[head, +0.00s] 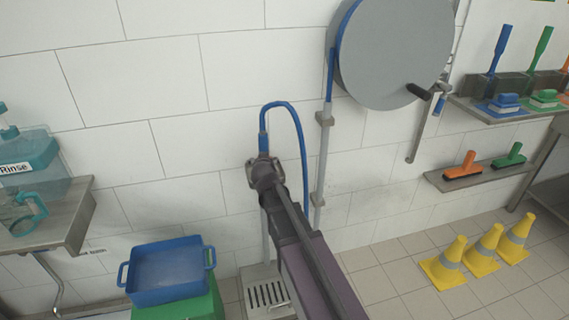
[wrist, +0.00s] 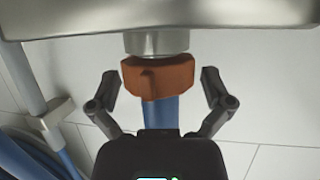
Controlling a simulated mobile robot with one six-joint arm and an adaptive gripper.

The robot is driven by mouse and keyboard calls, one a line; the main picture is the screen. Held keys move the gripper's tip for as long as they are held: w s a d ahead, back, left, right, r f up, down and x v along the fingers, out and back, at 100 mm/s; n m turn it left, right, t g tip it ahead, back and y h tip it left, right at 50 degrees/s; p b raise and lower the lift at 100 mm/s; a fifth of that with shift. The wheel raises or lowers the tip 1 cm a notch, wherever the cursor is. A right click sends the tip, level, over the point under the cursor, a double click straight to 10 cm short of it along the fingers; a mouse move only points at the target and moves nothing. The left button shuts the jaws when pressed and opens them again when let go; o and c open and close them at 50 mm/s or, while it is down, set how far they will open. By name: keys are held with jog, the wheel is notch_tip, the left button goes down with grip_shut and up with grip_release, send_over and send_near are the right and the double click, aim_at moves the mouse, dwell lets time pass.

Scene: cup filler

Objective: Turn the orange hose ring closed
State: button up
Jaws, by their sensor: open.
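The orange hose ring (wrist: 158,80) sits in the wrist view just under a grey metal collar (wrist: 157,42), with the blue hose (wrist: 160,113) coming out of it toward me. A small raised rib shows on the ring's face. My gripper (wrist: 160,78) is open, one finger on each side of the ring, with a visible gap on both sides. In the head view my arm reaches to the wall, and my gripper (head: 264,172) is at the end of the looped blue hose (head: 290,110). The ring is hidden there.
A large grey hose reel (head: 390,50) hangs above right, with a vertical pipe (head: 320,165) below it. A blue tub (head: 168,272) stands lower left, beside a floor drain grate (head: 268,294). Yellow cones (head: 445,265) stand on the floor at right. A shelf (head: 45,225) is at left.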

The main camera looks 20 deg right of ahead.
jog(key=shift+d+n+y, duration=0.1)
jog(key=shift+n+y, duration=2.6)
jog(key=shift+y, duration=0.5)
jog(key=shift+n+g+y, duration=0.4)
jog(key=shift+n+y, duration=0.2)
jog(key=shift+w+n+g+y, duration=0.1)
jog(key=shift+n+g+y, duration=1.2)
jog(key=shift+n+y, duration=0.8)
jog(key=p+v, duration=0.6)
jog(key=v, duration=0.8)
jog(key=s+a+r+m+g+h+p, duration=0.3)
jog(key=s+p, duration=0.5)
jog(key=p, duration=0.3)
jog(key=s+a+r+m+g+h+p, duration=0.3)
jog(key=s+r+p, duration=0.5)
jog(key=p, duration=0.3)
jog(key=a+g+h, duration=0.1)
jog(key=a+g, duration=0.1)
jog(key=g, duration=0.1)
jog(key=shift+s+a+r+m, duration=0.2)
jog(key=shift+s+a+m, duration=0.1)
jog(key=shift+s+m, duration=0.1)
